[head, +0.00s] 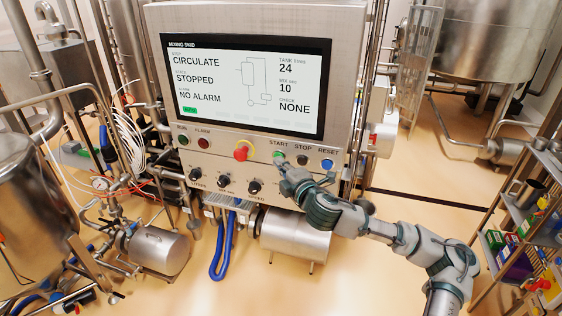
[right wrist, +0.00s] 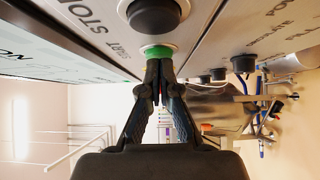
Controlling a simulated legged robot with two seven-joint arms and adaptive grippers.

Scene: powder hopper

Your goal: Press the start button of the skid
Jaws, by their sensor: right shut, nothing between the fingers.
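The skid's control panel (head: 225,150) faces me, with a screen (head: 245,85) above that reads CIRCULATE, STOPPED and NO ALARM. The green start button (head: 279,154) sits under the label START. My right gripper (head: 283,164) is shut and empty, with its fingertips just below and in front of that button. In the right wrist view, the closed fingertips (right wrist: 159,66) are right at the green start button (right wrist: 158,50), overlapping its lower edge. I cannot tell whether they touch it or whether it is pushed in. My left gripper is not in view.
The black stop button (head: 302,159) and blue reset button (head: 327,164) are close on the right. A red emergency stop (head: 242,151) is on the left. Black knobs (head: 254,187) sit below. A shelf rack (head: 525,215) stands at the far right.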

